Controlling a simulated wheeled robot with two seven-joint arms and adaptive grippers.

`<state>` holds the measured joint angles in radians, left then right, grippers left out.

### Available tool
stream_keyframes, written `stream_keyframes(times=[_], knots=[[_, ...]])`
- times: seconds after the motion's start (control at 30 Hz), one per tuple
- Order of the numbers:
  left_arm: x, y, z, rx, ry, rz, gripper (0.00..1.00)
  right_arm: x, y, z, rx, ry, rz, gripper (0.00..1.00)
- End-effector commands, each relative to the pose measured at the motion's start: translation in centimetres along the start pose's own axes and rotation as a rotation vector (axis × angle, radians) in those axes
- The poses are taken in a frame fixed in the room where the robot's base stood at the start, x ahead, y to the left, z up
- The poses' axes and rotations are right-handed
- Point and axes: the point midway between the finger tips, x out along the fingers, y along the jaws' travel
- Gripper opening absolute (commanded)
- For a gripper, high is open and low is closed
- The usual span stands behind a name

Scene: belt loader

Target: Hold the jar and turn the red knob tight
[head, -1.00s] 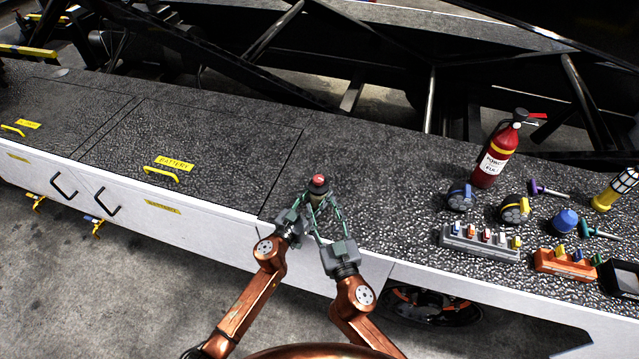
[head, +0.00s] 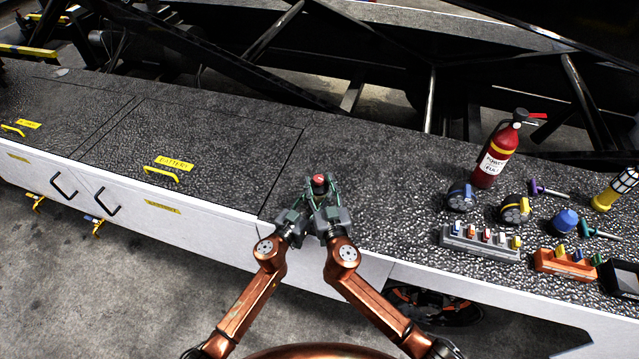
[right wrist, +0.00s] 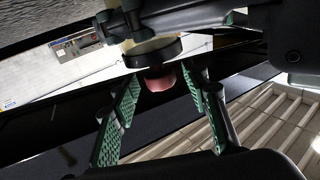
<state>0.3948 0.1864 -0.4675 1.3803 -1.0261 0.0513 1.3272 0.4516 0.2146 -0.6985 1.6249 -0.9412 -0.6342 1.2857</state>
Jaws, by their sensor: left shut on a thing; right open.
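The jar (right wrist: 151,49) has a dark lid with a red knob (head: 320,178) on top; the knob also shows in the right wrist view (right wrist: 160,80). In the head view the jar's body is mostly hidden by my grippers. My left gripper (head: 304,202) is shut on the jar from the left. My right gripper (head: 326,188) is open, with its fingers close around the knob. In the right wrist view its green-padded fingers (right wrist: 160,92) stand on both sides of the knob, with a visible gap on each side.
A fire extinguisher (head: 496,155) stands on the dark deck to the right. Blue and yellow round tools, a grey rack (head: 480,243), an orange rack (head: 566,266) and a black bin (head: 620,278) lie nearby. The deck around the jar is clear.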

Motion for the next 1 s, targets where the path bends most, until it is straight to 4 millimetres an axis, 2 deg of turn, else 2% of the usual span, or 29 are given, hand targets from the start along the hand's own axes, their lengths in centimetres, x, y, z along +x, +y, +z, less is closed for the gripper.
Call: stream_keyframes(times=[0.3,0.9,1.0], knots=[[-0.01,-0.01,-0.02,0.0,0.0,0.0,0.08,0.2,-0.04,0.04,0.0,-0.001,-0.001,0.41],[0.0,-0.02,-0.02,0.0,0.0,0.0,0.08,0.18,-0.03,0.02,0.0,0.0,-0.001,0.0],[0.0,-0.02,-0.02,0.0,0.0,0.0,0.08,0.19,-0.08,0.02,0.001,0.0,0.004,0.0]])
